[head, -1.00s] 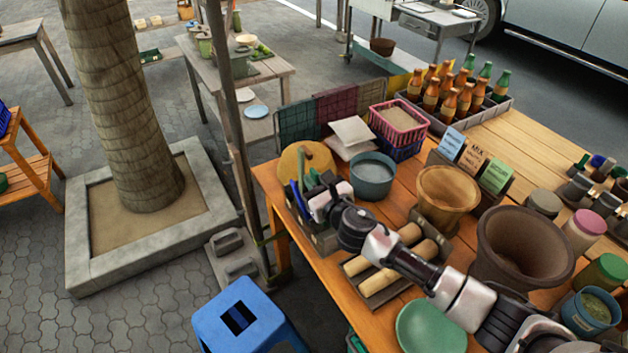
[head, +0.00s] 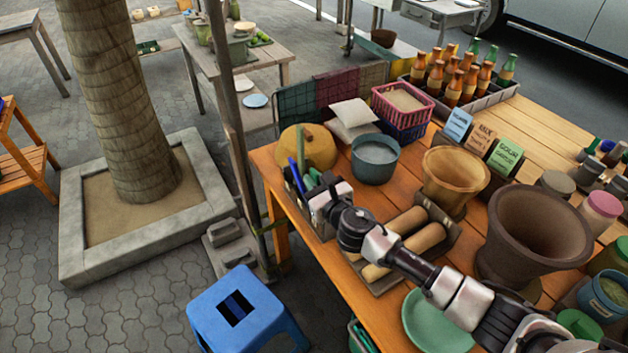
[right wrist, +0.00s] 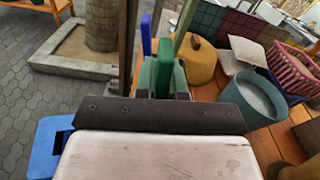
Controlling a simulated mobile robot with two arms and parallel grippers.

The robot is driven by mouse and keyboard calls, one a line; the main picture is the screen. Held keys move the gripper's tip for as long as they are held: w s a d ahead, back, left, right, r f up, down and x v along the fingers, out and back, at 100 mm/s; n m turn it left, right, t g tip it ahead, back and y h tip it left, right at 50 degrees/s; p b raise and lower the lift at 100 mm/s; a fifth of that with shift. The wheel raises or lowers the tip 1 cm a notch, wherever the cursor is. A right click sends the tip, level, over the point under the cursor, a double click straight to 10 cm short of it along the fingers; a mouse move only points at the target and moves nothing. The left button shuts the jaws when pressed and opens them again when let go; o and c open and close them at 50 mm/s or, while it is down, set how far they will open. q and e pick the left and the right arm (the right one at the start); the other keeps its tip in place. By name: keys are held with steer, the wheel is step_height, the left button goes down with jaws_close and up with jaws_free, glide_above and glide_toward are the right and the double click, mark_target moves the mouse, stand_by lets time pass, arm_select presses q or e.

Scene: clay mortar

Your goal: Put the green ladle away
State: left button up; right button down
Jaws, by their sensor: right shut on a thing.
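My right gripper (head: 318,190) is at the dark utensil holder (head: 318,228) on the table's near left corner, pointing away from me. It is shut on the green ladle (right wrist: 165,62), whose green handle shows between the fingers in the right wrist view. The ladle's lower part is hidden by the gripper and the holder, so I cannot tell how deep it sits. A blue handle (head: 294,174) and a paler green handle (head: 300,146) stand upright beside it. My left gripper is not in view.
A round tan lidded thing (head: 318,148) and a teal pot (head: 375,160) stand close behind the holder. A rack with rolling pins (head: 405,222), a clay bowl (head: 456,178) and a large mortar (head: 535,235) are to the right. A blue stool (head: 240,310) stands below.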

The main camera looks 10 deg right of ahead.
steer(key=c, duration=1.1)
jaws_free()
steer(key=shift+c, duration=0.2)
steer(key=shift+s, duration=0.1)
steer(key=v, duration=1)
steer(key=shift+s+b, duration=0.3)
steer(key=shift+r, duration=0.1)
